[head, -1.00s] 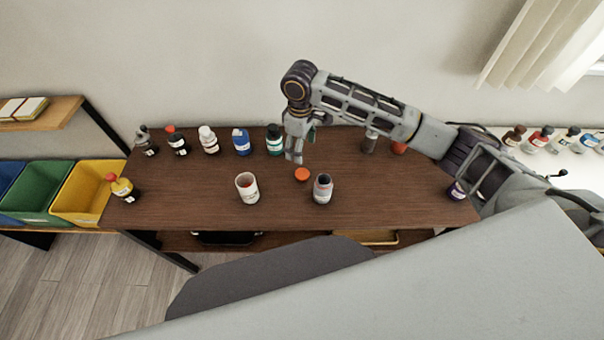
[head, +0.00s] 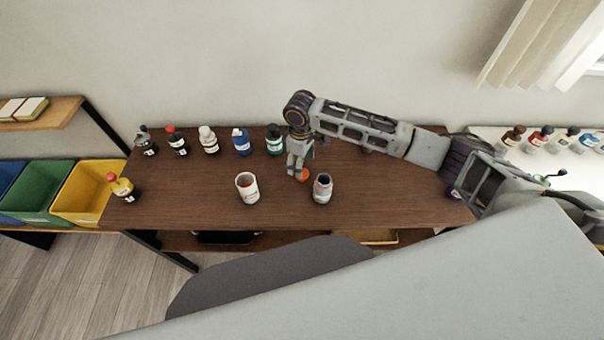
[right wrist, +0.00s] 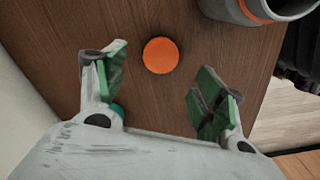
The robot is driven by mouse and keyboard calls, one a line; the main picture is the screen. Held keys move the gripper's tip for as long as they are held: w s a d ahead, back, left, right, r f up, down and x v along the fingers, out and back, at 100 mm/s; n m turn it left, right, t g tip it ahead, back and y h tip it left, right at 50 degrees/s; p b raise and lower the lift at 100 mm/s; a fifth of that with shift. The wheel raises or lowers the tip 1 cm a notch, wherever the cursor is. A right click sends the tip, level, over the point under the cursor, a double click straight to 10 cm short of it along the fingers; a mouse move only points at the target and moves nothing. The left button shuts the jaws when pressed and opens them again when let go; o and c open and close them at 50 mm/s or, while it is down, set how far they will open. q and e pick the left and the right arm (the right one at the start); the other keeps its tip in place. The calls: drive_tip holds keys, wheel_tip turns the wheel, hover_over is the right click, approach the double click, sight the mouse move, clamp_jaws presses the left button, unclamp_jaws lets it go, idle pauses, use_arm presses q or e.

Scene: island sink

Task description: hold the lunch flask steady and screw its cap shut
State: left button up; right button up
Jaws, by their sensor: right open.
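The orange cap (head: 303,175) lies on the brown table, left of the lunch flask. In the right wrist view the round cap (right wrist: 160,55) shows just beyond and between the fingertips, touching neither finger. The grey lunch flask (head: 322,190) stands upright with its top uncovered. Part of it, with an orange band, shows at the top right of the right wrist view (right wrist: 258,14). My right gripper (head: 297,171) points down at the cap, partly in front of it. Its green-padded fingers (right wrist: 163,90) are open and empty. My left gripper is in neither view.
A white cup-like container (head: 247,188) stands left of the cap. Several bottles line the back of the table, including a blue one (head: 241,141) and a dark green one (head: 274,140). The front right of the table is clear.

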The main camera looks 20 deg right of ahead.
drive_tip(key=shift+f, duration=0.1)
drive_tip(key=shift+s+d+f, duration=0.1)
drive_tip(key=shift+d+f, duration=0.05)
drive_tip(key=shift+f, duration=0.45)
drive_tip(key=shift+s+d+f+p, duration=0.15)
drive_tip(key=shift+f+p, duration=0.15)
drive_tip(key=shift+f, duration=1.6)
drive_tip(key=shift+c, duration=0.4)
drive_tip(key=c, duration=0.7)
